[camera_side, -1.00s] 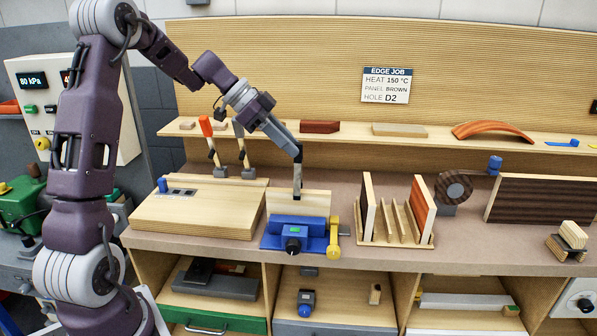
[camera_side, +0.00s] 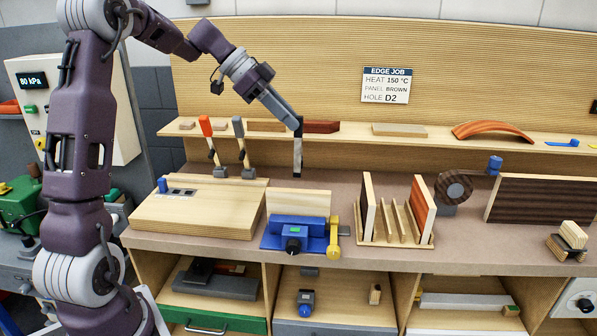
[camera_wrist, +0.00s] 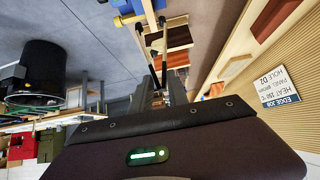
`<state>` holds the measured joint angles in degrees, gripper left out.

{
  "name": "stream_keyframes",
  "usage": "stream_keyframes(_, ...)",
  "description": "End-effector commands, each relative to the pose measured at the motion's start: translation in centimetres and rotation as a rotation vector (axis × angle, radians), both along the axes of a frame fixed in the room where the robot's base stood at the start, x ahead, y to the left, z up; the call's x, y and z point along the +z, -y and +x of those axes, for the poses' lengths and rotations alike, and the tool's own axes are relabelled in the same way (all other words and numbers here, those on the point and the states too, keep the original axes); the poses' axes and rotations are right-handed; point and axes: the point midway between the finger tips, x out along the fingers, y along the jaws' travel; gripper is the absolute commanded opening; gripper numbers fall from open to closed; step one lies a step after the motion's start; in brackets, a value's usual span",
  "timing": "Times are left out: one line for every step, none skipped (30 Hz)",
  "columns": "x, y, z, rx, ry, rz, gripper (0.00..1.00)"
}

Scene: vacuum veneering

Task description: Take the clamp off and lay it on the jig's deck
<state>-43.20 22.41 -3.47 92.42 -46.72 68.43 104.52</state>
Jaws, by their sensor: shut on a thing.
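My gripper (camera_side: 298,126) is above and behind the blue vise-like jig (camera_side: 285,232), shut on a slim clamp (camera_side: 297,160) that hangs below it. In the wrist view the clamp (camera_wrist: 153,52) spreads into two thin arms with dark tips, apart from each other. The clamp is clear of the pale board (camera_side: 300,201) that stands upright in the blue jig. A broad wooden deck (camera_side: 190,216) lies left of it, its middle bare. The fingertips' grip is hard to make out in the wrist view.
A rack (camera_side: 395,238) with upright panels stands right of the blue jig. A shelf (camera_side: 360,137) with wood pieces runs behind.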

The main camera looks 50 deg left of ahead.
Motion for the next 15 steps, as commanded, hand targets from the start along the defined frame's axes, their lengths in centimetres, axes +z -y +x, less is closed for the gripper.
stream_keyframes(0.1, 0.0, 0.0, 0.0, 0.0, 0.0, 0.0)
stream_keyframes(0.2, 0.0, 0.0, 0.0, 0.0, 0.0, 0.0)
stream_keyframes(0.2, 0.0, 0.0, 0.0, 0.0, 0.0, 0.0)
stream_keyframes(0.2, 0.0, 0.0, 0.0, 0.0, 0.0, 0.0)
stream_keyframes(0.2, 0.0, 0.0, 0.0, 0.0, 0.0, 0.0)
stream_keyframes(0.2, 0.0, 0.0, 0.0, 0.0, 0.0, 0.0)
stream_keyframes(0.1, 0.0, 0.0, 0.0, 0.0, 0.0, 0.0)
stream_keyframes(0.1, 0.0, 0.0, 0.0, 0.0, 0.0, 0.0)
stream_keyframes(0.2, 0.0, 0.0, 0.0, -0.001, 0.001, 0.0)
stream_keyframes(0.3, 0.0, 0.0, 0.0, -0.001, 0.001, 0.0)
stream_keyframes(0.5, 0.0, 0.0, -0.001, -0.002, 0.003, 0.0)
stream_keyframes(0.9, 0.0, 0.1, -0.002, -0.004, 0.009, 0.0)
stream_keyframes(1.4, 0.0, 0.1, -0.002, -0.007, 0.012, 0.0)
stream_keyframes(2.0, 0.0, 0.1, -0.003, -0.009, 0.017, 0.0)
stream_keyframes(2.8, 0.0, 0.1, -0.002, -0.017, 0.026, 0.0)
